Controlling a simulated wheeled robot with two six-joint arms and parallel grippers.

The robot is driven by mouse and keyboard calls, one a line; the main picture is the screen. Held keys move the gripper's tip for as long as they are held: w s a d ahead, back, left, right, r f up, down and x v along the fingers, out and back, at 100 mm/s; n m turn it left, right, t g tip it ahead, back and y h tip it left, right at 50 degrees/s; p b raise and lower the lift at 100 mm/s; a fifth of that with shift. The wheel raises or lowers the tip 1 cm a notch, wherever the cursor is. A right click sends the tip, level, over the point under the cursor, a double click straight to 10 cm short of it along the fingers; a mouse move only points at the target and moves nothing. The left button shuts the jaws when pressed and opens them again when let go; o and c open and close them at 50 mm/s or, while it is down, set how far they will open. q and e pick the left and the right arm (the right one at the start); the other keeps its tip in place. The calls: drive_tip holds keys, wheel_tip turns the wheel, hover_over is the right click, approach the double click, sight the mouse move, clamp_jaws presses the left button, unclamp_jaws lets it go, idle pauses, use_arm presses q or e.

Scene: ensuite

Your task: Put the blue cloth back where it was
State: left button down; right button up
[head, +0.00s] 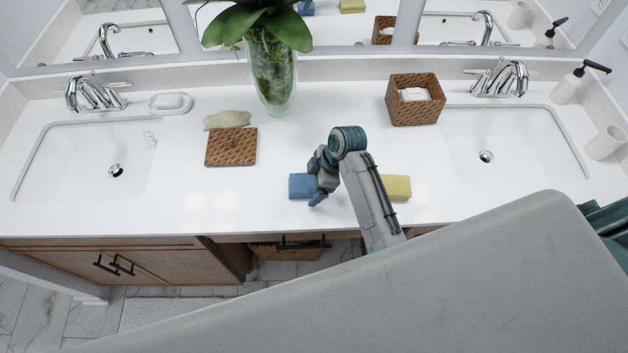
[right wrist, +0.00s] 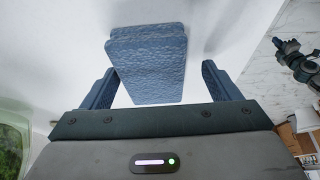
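The blue cloth (head: 300,187), a small folded block, lies on the white counter near its front edge, between the two sinks. My right gripper (head: 319,187) is down at the cloth's right side in the head view and hides part of it. In the right wrist view the blue cloth (right wrist: 148,60) shows ahead of and between the two fingers of my right gripper (right wrist: 158,88). The fingers stand apart with a gap on each side of it. A dark teal part, probably of my left arm, shows at the right edge of the right wrist view; its fingers cannot be made out.
A yellow cloth (head: 397,187) lies right of my right forearm. A brown woven tray (head: 231,147) and a beige item (head: 227,120) lie to the left. A glass vase (head: 271,75) and a woven basket (head: 415,108) stand behind.

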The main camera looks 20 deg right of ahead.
drive_tip(key=shift+a, duration=0.1)
drive_tip(key=shift+w+r, duration=0.1)
drive_tip(key=shift+r, duration=0.05)
drive_tip(key=shift+d+r, duration=0.2)
drive_tip(key=shift+r, duration=0.1)
use_arm(q)
drive_tip(key=shift+s+d+f+b, duration=0.1)
drive_tip(key=shift+s+f+b, duration=0.05)
drive_tip(key=shift+f+b, duration=0.6)
drive_tip(key=shift+s+d+f+b, duration=0.1)
drive_tip(key=shift+s+f+b, duration=0.05)
drive_tip(key=shift+f+b, duration=0.5)
use_arm(e)
drive_tip(key=v, duration=1.1)
use_arm(q)
drive_tip(key=shift+f, duration=0.1)
